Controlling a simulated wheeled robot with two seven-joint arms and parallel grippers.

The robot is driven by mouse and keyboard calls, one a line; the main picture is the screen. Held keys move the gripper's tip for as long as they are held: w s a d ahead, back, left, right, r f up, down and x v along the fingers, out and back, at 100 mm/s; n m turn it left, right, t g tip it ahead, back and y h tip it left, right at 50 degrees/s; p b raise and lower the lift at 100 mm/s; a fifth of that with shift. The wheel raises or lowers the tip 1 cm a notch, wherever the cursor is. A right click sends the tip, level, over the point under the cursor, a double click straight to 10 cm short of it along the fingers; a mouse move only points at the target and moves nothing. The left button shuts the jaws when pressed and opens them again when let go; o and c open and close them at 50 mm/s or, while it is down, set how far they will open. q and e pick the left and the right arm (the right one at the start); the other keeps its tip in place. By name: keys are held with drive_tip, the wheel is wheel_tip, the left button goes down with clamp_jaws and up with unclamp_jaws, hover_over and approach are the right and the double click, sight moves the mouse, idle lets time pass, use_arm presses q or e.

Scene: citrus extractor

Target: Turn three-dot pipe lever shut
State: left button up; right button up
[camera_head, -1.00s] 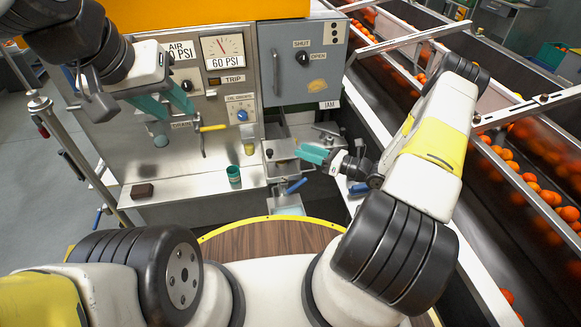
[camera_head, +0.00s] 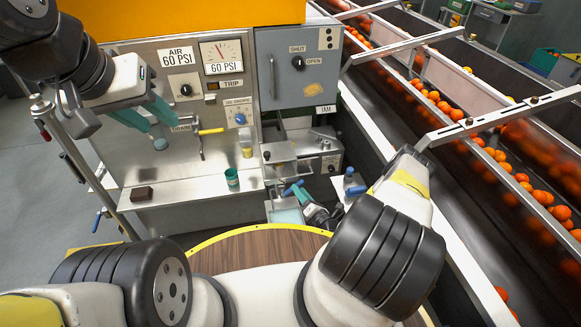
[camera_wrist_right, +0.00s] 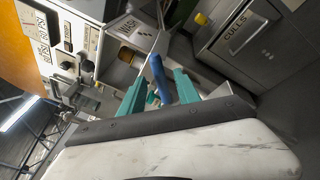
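My left gripper (camera_head: 153,118) is open and empty before the panel.
A conveyor with oranges (camera_head: 500,165) runs along the right. A "CULLS" bin (camera_wrist_right: 250,40) shows in the right wrist view.

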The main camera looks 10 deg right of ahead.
drive_tip(key=shift+x, duration=1)
clamp_jaws()
idle(0.7)
